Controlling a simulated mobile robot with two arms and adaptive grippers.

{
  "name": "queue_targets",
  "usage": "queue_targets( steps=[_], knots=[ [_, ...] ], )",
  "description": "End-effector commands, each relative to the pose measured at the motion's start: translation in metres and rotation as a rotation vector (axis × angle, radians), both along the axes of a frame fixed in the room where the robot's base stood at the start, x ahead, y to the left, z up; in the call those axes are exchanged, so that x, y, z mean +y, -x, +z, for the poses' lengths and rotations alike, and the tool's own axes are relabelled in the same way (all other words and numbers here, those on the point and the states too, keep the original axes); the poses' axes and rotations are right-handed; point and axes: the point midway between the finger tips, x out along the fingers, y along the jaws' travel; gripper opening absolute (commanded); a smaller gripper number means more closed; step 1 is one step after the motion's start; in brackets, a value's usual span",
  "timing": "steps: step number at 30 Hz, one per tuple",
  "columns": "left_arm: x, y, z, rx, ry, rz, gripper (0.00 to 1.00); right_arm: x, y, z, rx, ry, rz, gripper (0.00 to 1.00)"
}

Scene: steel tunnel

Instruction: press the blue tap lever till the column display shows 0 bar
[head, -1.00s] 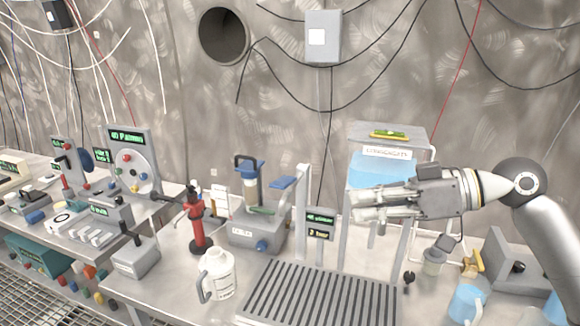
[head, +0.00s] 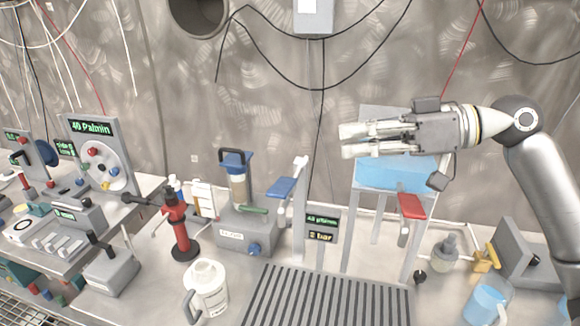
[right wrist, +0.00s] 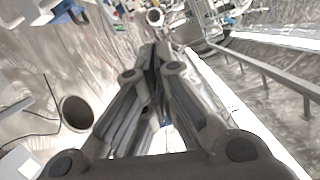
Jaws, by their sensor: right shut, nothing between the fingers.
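The blue tap lever (head: 281,188) sticks out to the left from the upper part of a pale upright column (head: 300,205). The small column display (head: 321,230) beside it has a green upper line and a yellow lower line reading 2 bar. My right gripper (head: 346,141) is shut and empty. It hangs in front of the water tank's top, up and to the right of the blue lever and clear of it. The closed fingers also show in the right wrist view (right wrist: 152,60). My left gripper is not in view.
A clear tank of blue water (head: 395,174) stands behind my right gripper, with a red lever (head: 411,206) below. A slatted drain grate (head: 325,298) lies before the column. A white jug (head: 208,290), a red stand (head: 180,225) and a blue-topped device (head: 245,225) stand to the left.

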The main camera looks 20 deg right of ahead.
Motion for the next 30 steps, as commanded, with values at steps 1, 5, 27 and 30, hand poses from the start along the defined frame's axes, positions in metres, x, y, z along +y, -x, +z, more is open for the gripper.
queue_targets(
  steps=[1,5,27,30],
  knots=[
    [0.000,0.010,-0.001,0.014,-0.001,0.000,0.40,0.000,0.000,0.000,0.000,0.000,0.000,0.00],
    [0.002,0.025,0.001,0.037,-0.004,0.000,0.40,0.002,-0.001,0.000,0.001,-0.001,0.001,0.00],
    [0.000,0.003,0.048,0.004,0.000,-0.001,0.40,0.087,-0.045,-0.043,0.005,0.000,0.000,0.00],
    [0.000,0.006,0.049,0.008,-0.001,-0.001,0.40,0.088,-0.044,-0.052,0.004,0.000,0.000,0.00]
  ],
)
